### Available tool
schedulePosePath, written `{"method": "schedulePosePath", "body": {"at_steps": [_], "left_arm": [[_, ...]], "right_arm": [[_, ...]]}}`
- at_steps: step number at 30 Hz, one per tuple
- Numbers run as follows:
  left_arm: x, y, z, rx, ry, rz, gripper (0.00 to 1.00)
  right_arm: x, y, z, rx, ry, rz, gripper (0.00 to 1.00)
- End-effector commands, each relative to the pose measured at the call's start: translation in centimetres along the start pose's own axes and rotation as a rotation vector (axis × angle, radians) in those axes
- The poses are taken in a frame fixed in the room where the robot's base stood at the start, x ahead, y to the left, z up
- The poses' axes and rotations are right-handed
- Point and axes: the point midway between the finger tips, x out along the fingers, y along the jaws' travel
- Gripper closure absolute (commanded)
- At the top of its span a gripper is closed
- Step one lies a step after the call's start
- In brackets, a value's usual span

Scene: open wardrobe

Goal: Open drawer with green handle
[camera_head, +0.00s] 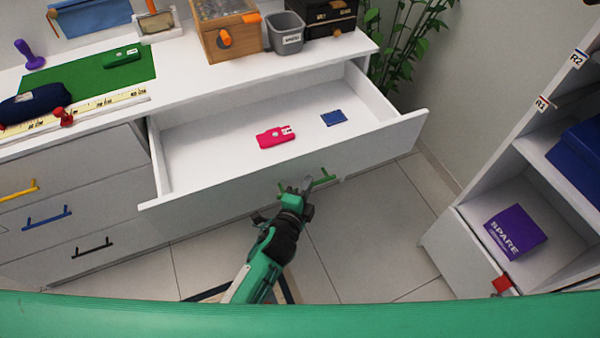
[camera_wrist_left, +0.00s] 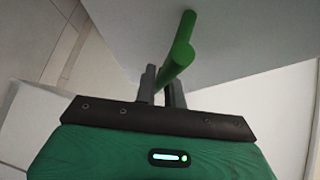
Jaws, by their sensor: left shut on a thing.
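The drawer (camera_head: 215,150) with the green handle stands pulled well out of the white dresser in the head view. Inside it lie a pink device (camera_head: 275,137) and a small blue card (camera_head: 334,117). The green handle (camera_head: 322,178) is on its front panel, and it fills the middle of the left wrist view (camera_wrist_left: 182,50). My left gripper (camera_head: 297,187) is at the handle, shut on the green bar; its fingers (camera_wrist_left: 162,85) sit on either side of it. My right gripper is not in view.
Closed drawers with yellow (camera_head: 20,190), blue (camera_head: 48,217) and black (camera_head: 93,247) handles are at left. The dresser top holds a green mat (camera_head: 85,88), a wooden box (camera_head: 222,35) and a grey bin (camera_head: 286,34). A white shelf unit with a purple box (camera_head: 515,230) stands at right. Tiled floor lies between.

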Motion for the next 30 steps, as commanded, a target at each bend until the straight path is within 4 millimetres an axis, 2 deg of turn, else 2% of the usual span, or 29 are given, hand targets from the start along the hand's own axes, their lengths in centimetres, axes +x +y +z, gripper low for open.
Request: {"method": "schedulePosePath", "body": {"at_steps": [3,8,19,25,26,27,28,30], "left_arm": [[-1.4,0.5,-1.3,-0.003,-0.002,0.003,1.00],[-2.6,0.8,-2.5,-0.002,-0.002,0.002,1.00],[-3.3,1.0,-3.2,0.000,-0.001,0.001,1.00],[-3.3,1.0,-3.2,0.000,-0.001,0.001,1.00],[-3.3,1.0,-3.2,0.000,-0.001,0.001,0.83],[-3.3,1.0,-3.2,0.000,-0.001,0.001,0.76],[-3.3,1.0,-3.2,0.000,-0.001,0.001,0.70],[-3.3,1.0,-3.2,0.000,-0.001,0.001,0.68]], "right_arm": [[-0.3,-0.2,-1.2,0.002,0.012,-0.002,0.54],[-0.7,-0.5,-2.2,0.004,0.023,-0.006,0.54],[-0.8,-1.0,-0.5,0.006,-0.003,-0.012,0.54],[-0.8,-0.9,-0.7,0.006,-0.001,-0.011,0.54],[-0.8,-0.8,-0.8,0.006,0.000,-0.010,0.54],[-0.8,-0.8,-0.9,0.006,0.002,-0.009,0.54],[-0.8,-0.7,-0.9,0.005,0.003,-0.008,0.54],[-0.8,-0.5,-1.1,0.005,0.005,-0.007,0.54]]}}
